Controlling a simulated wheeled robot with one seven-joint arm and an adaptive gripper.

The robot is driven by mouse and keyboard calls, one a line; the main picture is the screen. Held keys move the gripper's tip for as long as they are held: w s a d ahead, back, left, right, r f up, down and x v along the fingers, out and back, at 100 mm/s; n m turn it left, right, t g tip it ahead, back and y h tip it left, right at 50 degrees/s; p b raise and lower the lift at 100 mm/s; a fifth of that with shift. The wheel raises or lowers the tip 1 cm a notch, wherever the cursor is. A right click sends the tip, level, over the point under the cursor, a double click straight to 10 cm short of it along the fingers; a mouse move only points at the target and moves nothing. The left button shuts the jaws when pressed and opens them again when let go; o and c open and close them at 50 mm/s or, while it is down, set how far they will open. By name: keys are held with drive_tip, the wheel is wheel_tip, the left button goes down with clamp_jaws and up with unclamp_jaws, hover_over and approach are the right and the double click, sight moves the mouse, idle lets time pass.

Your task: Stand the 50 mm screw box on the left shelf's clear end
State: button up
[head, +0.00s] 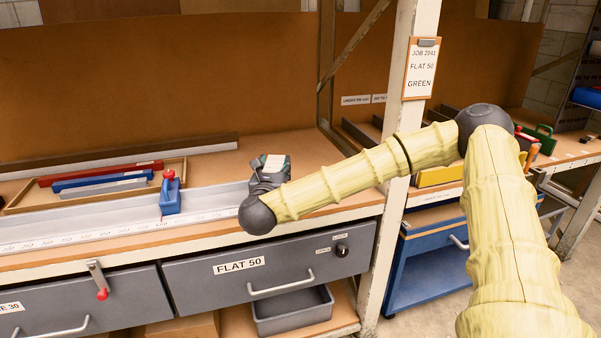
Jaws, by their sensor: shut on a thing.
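My gripper (263,183) is at the end of my yellow-sleeved arm, above the back of the workbench, mostly hidden behind the arm's dark wrist joint. It is shut on a small dark box with a pale and green patch on top, which looks like the screw box (275,161). The box's lower part and the fingertips are hidden, so I cannot tell whether it touches the bench. No shelf with a clear end can be made out for certain.
A ruled rail with a blue stop (170,194) runs along the bench (215,233). A tray (22,197) of coloured bars lies behind it. A white post (398,205) carries a job card (421,70) reading FLAT 50 GREEN. A drawer (220,281) marked FLAT 50 is below.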

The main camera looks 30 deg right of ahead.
drive_tip(key=shift+w+d+r, duration=0.1)
drive_tip(key=shift+w+d, duration=0.1)
drive_tip(key=shift+d, duration=0.15)
drive_tip(key=shift+w+d+f+p, duration=0.35)
drive_tip(key=shift+w+d+f, duration=0.35)
drive_tip(key=shift+d, duration=1.75)
drive_tip(key=shift+w+d+f+p, duration=0.45)
drive_tip(key=shift+d+f, duration=0.5)
drive_tip(key=shift+d, duration=1.5)
drive_tip(key=shift+w+d+f+p, duration=0.3)
drive_tip(key=shift+w+d+f, duration=0.45)
drive_tip(key=shift+d, duration=1.7)
drive_tip(key=shift+s+f, duration=0.1)
drive_tip(key=shift+f, duration=0.05)
drive_tip(key=o, duration=1.3)
drive_tip(key=shift+o, duration=0.2)
drive_tip(key=b+v, duration=0.1)
drive_tip(key=v, duration=1.1)
